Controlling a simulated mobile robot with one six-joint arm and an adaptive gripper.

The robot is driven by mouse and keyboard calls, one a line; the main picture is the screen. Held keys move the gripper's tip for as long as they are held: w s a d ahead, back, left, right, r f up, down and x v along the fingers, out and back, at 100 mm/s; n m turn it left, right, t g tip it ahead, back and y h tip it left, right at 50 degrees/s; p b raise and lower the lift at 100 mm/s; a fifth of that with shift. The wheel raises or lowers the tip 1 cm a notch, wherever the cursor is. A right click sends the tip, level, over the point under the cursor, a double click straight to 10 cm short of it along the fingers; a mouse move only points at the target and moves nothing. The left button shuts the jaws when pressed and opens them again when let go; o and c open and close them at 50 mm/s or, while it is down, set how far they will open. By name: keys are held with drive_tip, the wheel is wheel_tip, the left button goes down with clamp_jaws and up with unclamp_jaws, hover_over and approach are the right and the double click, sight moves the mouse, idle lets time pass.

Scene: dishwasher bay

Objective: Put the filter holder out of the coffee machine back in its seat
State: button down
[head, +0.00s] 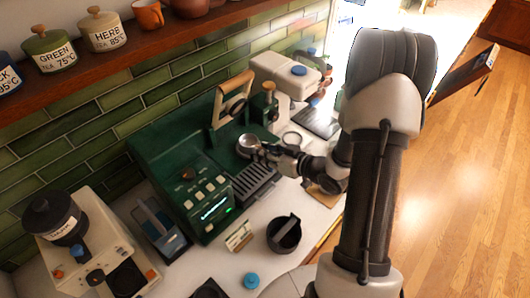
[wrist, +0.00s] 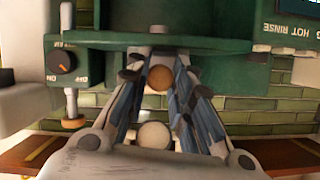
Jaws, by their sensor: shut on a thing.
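The green coffee machine (head: 165,160) stands against the tiled wall, with its drip tray (head: 256,186) at the front. My gripper (head: 264,152) reaches in from the right and is shut on the filter holder. The holder's round metal basket (head: 248,143) shows just beyond the fingertips, above the drip tray, close to the machine's front. In the wrist view, my gripper (wrist: 160,70) closes around a round wooden end, seen end-on, below the machine's green body (wrist: 205,72). The seat is hidden, and I cannot tell whether the basket touches it.
A wooden-handled lever (head: 222,98) rises from the machine's top. A pale grinder (head: 285,75) stands behind my wrist, another (head: 108,240) at the left. A black jug (head: 284,236), a small card (head: 239,235) and a blue cap (head: 251,281) are on the white counter in front.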

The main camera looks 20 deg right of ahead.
drive_tip(key=shift+f+b, duration=0.3)
drive_tip(key=shift+f, duration=0.05)
idle(0.4)
drive_tip(key=c, duration=1.3)
unclamp_jaws()
drive_tip(key=v, duration=1.2)
